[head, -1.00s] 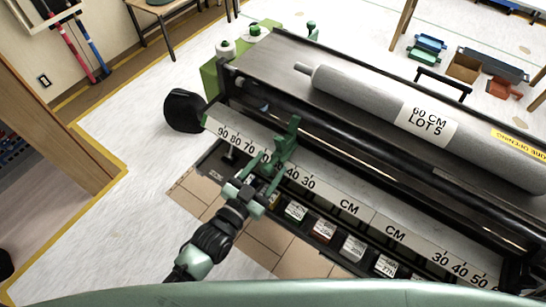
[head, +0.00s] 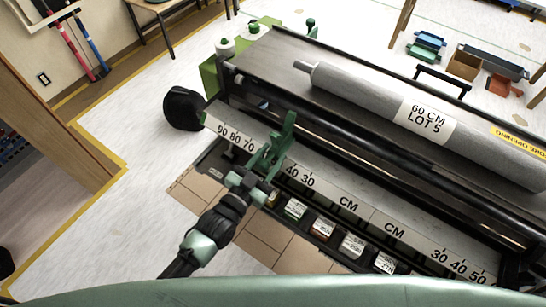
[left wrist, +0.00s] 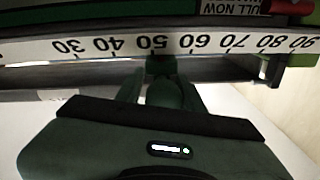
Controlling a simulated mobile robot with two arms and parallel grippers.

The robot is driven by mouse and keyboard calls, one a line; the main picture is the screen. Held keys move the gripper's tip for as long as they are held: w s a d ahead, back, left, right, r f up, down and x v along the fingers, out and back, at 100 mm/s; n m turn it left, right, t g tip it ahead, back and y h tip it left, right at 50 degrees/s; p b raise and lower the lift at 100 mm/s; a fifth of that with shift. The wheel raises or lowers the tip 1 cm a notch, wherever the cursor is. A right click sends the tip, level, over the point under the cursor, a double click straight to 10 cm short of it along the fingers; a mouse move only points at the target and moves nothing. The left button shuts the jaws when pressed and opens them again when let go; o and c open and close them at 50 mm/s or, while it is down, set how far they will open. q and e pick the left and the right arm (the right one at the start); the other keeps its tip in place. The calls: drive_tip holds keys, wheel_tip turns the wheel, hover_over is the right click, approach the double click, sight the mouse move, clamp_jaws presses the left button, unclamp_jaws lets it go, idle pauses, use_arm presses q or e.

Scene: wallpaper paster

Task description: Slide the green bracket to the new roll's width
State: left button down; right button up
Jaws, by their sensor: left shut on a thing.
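The green bracket (head: 287,125) stands on the front scale rail (head: 347,204), between the printed 70 and 40 in the head view, hiding the marks between. My left gripper (head: 264,165) is shut on the bracket's lower front part. In the left wrist view the fingers (left wrist: 160,92) close on a dark green piece (left wrist: 160,66) just below the upside-down 50 on the scale (left wrist: 185,43). The grey roll (head: 385,104) lies on top of the machine, with a label (head: 427,119) reading 60 CM LOT 5. My right gripper is not in view.
Several small labelled boxes (head: 324,228) sit in a tray below the rail. A black round object (head: 183,109) is by the machine's left end. Open floor (head: 130,215) lies to the left.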

use_arm(q)
drive_tip(key=w+a, duration=0.1)
drive_tip(key=a, duration=0.1)
drive_tip(key=w+a, duration=0.1)
drive_tip(key=shift+w+a, duration=0.35)
drive_tip(key=shift+a, duration=0.05)
drive_tip(key=c, duration=1.1)
unclamp_jaws()
drive_tip(key=shift+o, duration=0.3)
drive_tip(key=shift+s, duration=0.1)
drive_tip(key=b+v, duration=0.1)
drive_tip(key=v, duration=0.6)
drive_tip(key=shift+s+a, duration=0.15)
drive_tip(key=shift+s, duration=0.2)
